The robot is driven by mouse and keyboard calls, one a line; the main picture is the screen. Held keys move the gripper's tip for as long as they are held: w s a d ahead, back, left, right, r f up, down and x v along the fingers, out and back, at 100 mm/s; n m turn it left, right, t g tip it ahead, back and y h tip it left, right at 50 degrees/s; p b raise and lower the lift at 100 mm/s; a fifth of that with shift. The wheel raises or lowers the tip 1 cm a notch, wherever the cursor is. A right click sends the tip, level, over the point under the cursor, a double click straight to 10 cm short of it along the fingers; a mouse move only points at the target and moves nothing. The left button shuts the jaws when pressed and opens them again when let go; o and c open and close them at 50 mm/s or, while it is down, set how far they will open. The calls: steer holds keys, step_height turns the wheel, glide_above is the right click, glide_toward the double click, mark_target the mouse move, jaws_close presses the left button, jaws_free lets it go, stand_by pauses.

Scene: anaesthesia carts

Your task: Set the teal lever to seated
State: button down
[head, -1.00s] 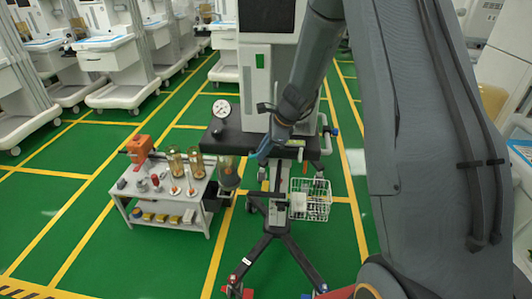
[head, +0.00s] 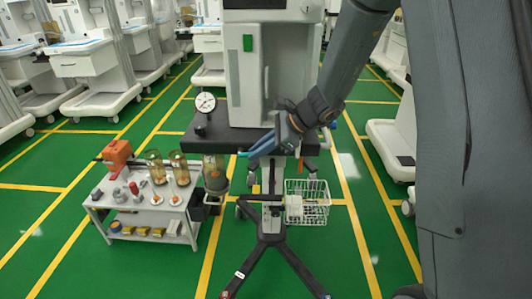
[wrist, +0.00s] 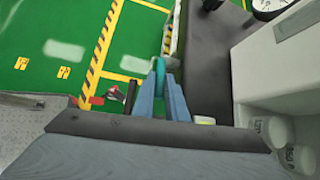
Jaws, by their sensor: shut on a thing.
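My gripper (head: 249,154) has blue fingers and reaches in from the right to the front edge of the black cart shelf. The teal lever (wrist: 160,76) shows between my fingertips (wrist: 159,72) in the wrist view, with the fingers closed around it. In the head view only a small teal end (head: 242,154) shows at the fingertips. The rest of the lever and its mount are hidden by my fingers, so I cannot tell its setting.
The black shelf (head: 228,139) carries a round gauge (head: 205,102). A glass canister (head: 214,172) hangs just left below my gripper. A white wire basket (head: 316,208) is below right. A small table (head: 180,214) with jars stands left.

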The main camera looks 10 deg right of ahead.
steer(key=c, duration=2)
jaws_free()
steer(key=shift+c, duration=0.2)
steer(key=v, duration=0.7)
steer(key=shift+d+r, duration=0.25)
steer(key=shift+r, duration=0.05)
steer(key=shift+c, duration=0.4)
